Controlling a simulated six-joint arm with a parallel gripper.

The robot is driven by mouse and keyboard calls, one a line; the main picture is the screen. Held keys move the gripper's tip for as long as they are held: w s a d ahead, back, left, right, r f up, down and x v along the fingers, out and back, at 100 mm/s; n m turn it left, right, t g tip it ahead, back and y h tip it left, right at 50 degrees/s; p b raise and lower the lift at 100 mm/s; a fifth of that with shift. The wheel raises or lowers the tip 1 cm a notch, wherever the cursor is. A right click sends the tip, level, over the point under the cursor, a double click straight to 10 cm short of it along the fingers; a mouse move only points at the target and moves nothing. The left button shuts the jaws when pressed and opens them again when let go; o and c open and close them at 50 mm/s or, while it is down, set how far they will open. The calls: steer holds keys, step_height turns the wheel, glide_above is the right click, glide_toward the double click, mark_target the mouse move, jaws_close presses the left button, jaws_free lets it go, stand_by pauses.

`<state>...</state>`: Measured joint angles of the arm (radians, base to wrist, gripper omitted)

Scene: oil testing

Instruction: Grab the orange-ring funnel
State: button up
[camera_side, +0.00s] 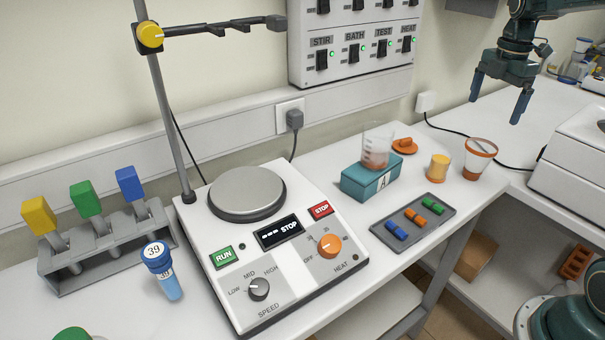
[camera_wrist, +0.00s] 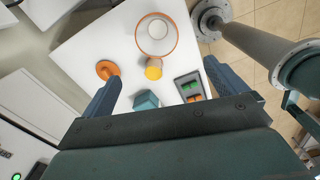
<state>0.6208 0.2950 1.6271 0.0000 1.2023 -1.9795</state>
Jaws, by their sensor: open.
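The orange-ring funnel (camera_side: 481,147) stands near the right end of the white bench in the side view, with an orange rim around its wide white mouth. In the wrist view the funnel (camera_wrist: 157,36) is seen from above, beyond the fingertips. My gripper (camera_side: 499,100) is open and empty, pointing down, above and a little right of the funnel in the side view. Its two blue fingers also show in the wrist view (camera_wrist: 160,84), spread wide apart. The funnel's lower part is small and partly hard to make out.
An orange-yellow cup (camera_side: 438,168) stands just left of the funnel. A beaker (camera_side: 376,150) sits on the teal block (camera_side: 358,188), with an orange lid-like disc (camera_side: 405,146) behind. A grey tray (camera_side: 390,236) with coloured pieces lies in front. The hotplate (camera_side: 300,298) fills the middle.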

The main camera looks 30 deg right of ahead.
mark_target(482, 146)
steer(key=shift+w+d+f+n, duration=0.1)
steer(key=shift+d+f+n, duration=0.25)
steer(key=shift+d, duration=0.35)
steer(key=shift+f, duration=0.2)
steer(key=shift+f, duration=4.15)
steer(key=shift+d+f, duration=0.1)
steer(key=shift+f, duration=2.5)
